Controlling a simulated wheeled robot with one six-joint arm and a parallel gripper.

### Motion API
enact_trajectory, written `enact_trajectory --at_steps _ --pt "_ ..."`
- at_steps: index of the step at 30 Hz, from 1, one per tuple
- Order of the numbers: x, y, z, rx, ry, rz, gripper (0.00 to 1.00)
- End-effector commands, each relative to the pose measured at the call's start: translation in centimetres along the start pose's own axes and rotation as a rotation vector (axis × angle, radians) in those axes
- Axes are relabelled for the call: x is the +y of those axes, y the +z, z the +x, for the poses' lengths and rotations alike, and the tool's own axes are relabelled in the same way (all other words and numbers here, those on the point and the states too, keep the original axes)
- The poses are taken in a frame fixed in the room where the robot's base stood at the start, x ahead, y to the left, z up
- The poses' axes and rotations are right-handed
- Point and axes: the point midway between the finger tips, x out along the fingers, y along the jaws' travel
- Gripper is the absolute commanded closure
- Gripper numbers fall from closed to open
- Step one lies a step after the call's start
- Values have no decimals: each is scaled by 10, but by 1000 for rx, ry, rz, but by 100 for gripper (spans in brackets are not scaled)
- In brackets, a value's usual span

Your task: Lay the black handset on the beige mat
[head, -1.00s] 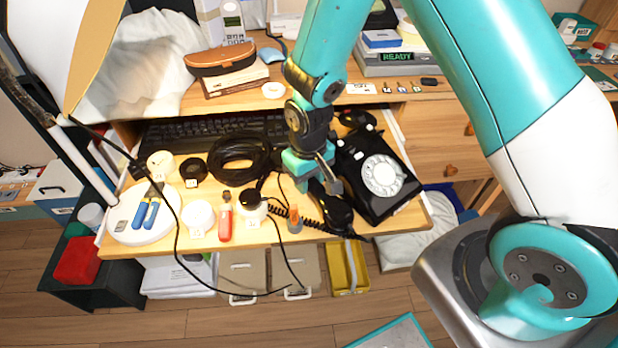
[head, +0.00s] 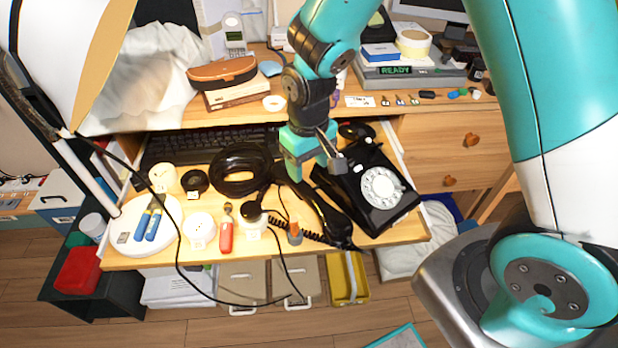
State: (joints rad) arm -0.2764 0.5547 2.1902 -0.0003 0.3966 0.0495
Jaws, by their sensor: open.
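The black handset (head: 328,212) lies slantwise on the pulled-out wooden shelf, just left of the black dial phone (head: 364,189), with its coiled cord running off to the left. My gripper (head: 313,169) points down over the handset's far end, jaws open, turquoise fingers apart. The arm and fingers hide part of that end, and I cannot tell how high the fingers are above it. The handset's near end is clear of the gripper, close to the shelf's front edge. I cannot make out a beige mat in this view.
Left of the handset are a black cable coil (head: 240,168), a red-handled tool (head: 226,233), and a round white dish (head: 146,226) with blue-handled tools. A keyboard (head: 210,143) lies behind. A lamp (head: 65,60) stands at left. A yellow bin (head: 348,281) is below the shelf edge.

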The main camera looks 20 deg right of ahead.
Motion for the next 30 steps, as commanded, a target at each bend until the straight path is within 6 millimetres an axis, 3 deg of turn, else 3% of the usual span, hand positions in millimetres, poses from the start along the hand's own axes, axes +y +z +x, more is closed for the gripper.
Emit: enact_trajectory --at_steps 3,7,11,14,18,21,25,30 --pt "0 -1 -20 4 0 0 41" --pt "0 0 -32 4 -3 -1 41" --pt "-10 11 -59 22 -43 -27 41" --pt "-27 34 -96 51 -111 -81 41" --pt "-54 84 -146 93 -217 -192 41" --pt "-69 120 -170 120 -273 -272 41" --pt "-81 154 -187 142 -316 -349 41" --pt "-85 171 -193 149 -335 -388 41"
